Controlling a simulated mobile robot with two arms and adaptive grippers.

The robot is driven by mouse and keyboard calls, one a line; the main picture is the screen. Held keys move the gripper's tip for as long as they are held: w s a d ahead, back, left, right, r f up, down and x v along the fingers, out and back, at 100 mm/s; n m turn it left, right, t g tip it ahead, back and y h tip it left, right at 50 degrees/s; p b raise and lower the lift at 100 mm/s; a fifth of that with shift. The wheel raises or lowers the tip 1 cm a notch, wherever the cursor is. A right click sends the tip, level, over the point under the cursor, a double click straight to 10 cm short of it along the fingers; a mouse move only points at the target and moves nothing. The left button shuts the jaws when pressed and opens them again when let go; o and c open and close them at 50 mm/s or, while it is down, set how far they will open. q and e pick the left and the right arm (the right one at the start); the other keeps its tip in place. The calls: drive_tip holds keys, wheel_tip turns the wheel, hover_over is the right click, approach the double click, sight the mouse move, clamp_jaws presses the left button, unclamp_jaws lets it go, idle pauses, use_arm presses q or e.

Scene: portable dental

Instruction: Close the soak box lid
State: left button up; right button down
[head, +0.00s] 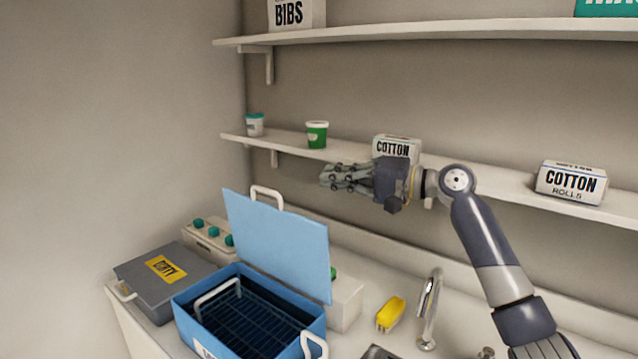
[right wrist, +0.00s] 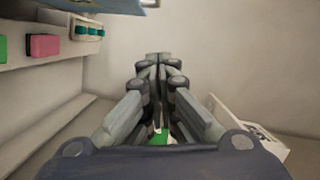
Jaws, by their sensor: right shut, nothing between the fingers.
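The soak box (head: 190,322) is a blue box on the counter with a dark wire rack (head: 245,317) inside and a white handle at its near right end. Its blue lid (head: 275,245) stands up, open, along the box's far side, with a white handle (head: 267,192) on its top edge. My right gripper (head: 325,177) is shut and empty, above and to the right of the lid, apart from it, fingers pointing left. Its closed fingers (right wrist: 158,60) also fill the middle of the right wrist view. My left gripper is not in view.
A grey box marked DIRTY (head: 140,268) stands left of the soak box. The shelf behind my right gripper holds a green cup (head: 317,135) and cotton boxes (head: 571,183). A yellow item (head: 391,313) and a faucet (head: 430,310) are to the right.

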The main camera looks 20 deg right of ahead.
drive_tip(key=w+a+f+p, duration=0.1)
drive_tip(key=w+a+p, duration=0.2)
drive_tip(key=a, duration=0.6)
drive_tip(key=shift+w+a+f+p, duration=0.25)
drive_tip(key=shift+f+p, duration=0.1)
drive_tip(key=shift+p, duration=0.3)
